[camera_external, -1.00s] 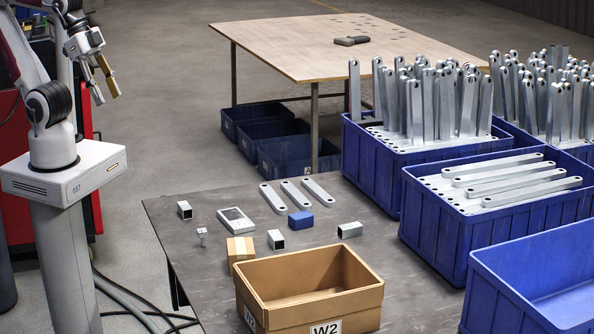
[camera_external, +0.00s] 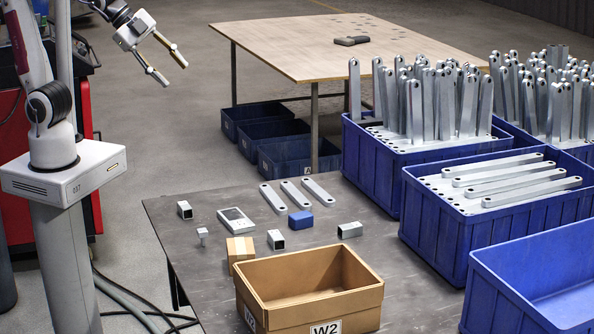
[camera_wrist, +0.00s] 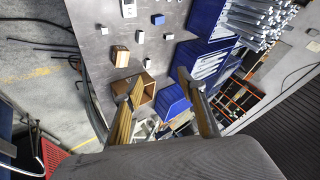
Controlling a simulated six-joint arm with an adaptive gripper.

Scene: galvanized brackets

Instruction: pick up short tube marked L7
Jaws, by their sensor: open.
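Several short square metal tubes lie on the dark table: one at the left (camera_external: 185,210), one in the middle (camera_external: 276,240) and one at the right (camera_external: 349,230). The marking L7 cannot be read on any of them, so I cannot tell which one bears it. Small tubes also show at the top of the wrist view, one near the blue block (camera_wrist: 140,37). My gripper (camera_external: 171,69) is open and empty, high up to the left of the table and far from the tubes. Its two gold-coloured fingers are spread apart in the wrist view (camera_wrist: 158,88).
An open cardboard box marked W2 (camera_external: 362,292) stands at the table's front. Near the tubes are a small carton (camera_external: 240,250), a grey device (camera_external: 236,219), a blue block (camera_external: 301,220), a small bolt-like part (camera_external: 202,235) and flat bars (camera_external: 296,194). Blue crates (camera_external: 440,245) line the right.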

